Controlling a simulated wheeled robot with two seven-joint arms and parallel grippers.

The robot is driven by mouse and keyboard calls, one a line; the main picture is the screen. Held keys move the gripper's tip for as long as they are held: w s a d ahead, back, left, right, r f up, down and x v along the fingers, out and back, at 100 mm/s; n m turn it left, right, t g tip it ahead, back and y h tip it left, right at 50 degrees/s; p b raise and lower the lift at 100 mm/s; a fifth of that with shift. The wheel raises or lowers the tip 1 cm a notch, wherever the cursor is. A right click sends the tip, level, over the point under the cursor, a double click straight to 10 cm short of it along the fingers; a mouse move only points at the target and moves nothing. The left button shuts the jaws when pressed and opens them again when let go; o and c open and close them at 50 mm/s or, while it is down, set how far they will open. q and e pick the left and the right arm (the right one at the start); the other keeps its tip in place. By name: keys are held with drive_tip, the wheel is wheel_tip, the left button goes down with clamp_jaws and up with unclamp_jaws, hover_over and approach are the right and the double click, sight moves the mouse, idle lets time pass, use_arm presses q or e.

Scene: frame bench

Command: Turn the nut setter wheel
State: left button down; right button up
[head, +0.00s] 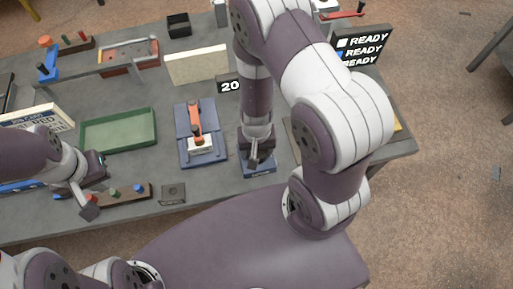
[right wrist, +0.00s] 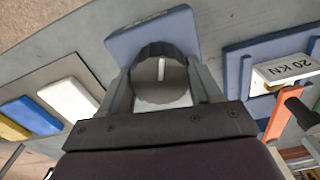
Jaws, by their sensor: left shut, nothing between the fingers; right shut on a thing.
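The nut setter has a blue base (head: 259,171) near the front edge of the bench, below my right gripper (head: 257,152). In the right wrist view its dark, ridged round wheel (right wrist: 147,83) sits between the fingers of my right gripper (right wrist: 162,88), which is shut on it. A pale line on the wheel's face runs nearly up and down in that view. In the head view my right gripper hides most of the wheel.
A blue press fixture (head: 184,121) with an orange lever stands left of the nut setter. A green tray (head: 118,131) lies further left. A "20" sign (head: 229,87) and a READY board (head: 360,45) stand behind. White (right wrist: 68,99), blue and yellow pads lie on the other side.

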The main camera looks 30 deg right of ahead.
drive_tip(key=o, duration=1)
wheel_tip(320, 180, up, 13)
drive_tip(key=p, duration=0.8)
drive_tip(key=shift+f, duration=0.1)
